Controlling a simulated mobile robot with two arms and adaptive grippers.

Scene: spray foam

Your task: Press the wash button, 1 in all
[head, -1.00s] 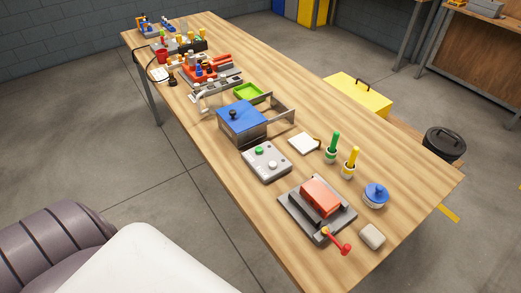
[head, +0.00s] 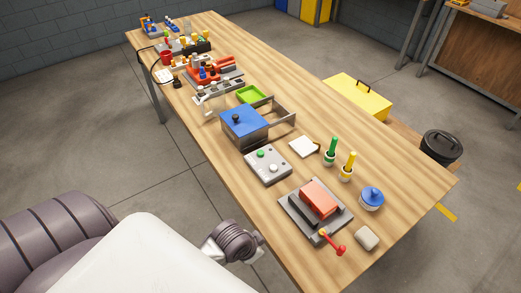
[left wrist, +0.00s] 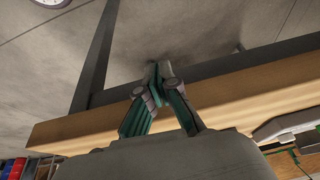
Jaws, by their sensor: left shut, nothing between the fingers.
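A grey control box (head: 268,164) sits on the wooden table, with a green button (head: 261,154) and a pale button (head: 274,168) on its top. No label can be read, so I cannot tell which is the wash button. My left gripper (left wrist: 158,76) shows in the left wrist view, shut and empty, in front of the table's wooden edge (left wrist: 75,128). The control box is not seen in that view. The left fingers are not visible in the head view. My right gripper is in neither view.
A blue-lidded metal box (head: 245,122) stands behind the control box. A grey base with a red block (head: 318,199) and a red-handled crank (head: 335,245) is nearer. Green (head: 331,150) and yellow (head: 347,166) handled tools stand right. Floor lies left of the table.

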